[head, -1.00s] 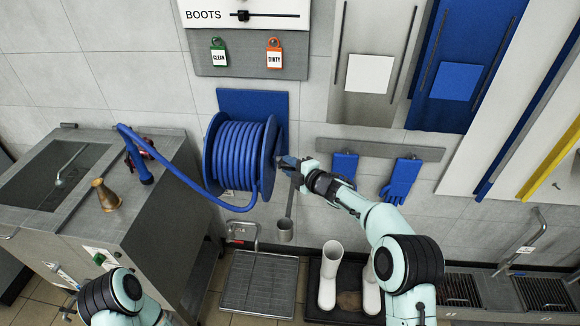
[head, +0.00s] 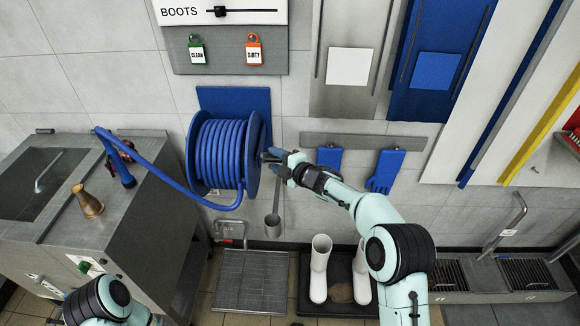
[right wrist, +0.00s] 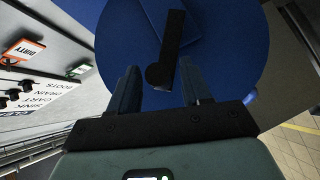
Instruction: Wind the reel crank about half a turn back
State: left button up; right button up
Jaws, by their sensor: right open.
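The hose reel (head: 220,150) is a blue drum wound with blue hose, mounted on a blue wall plate. Its right flange faces my right gripper (head: 276,163). In the right wrist view this flange (right wrist: 225,50) is a large blue disc, and the black crank (right wrist: 170,45) stands out against it. The crank's rounded end lies between the two fingers of my right gripper (right wrist: 160,92), with gaps on both sides. The gripper is open and holds nothing. How deep the crank end sits between the fingers is unclear. Only my left arm shows, at the bottom left; its gripper is out of view.
A ladle-like cup (head: 272,226) hangs below my right gripper. Blue gloves (head: 385,172) hang to its right, and white boots (head: 320,268) stand below.

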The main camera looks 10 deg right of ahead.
pick_arm(q)
jog(key=s+f+b, duration=0.1)
jog(key=f, duration=0.1)
jog(key=s+f+b, duration=0.1)
jog(key=shift+s+f+b, duration=0.1)
jog(key=shift+f+b, duration=0.25)
jog(key=shift+b, duration=0.05)
pick_arm(e)
jog(key=v, duration=1.2)
jog(key=shift+s+d, duration=0.15)
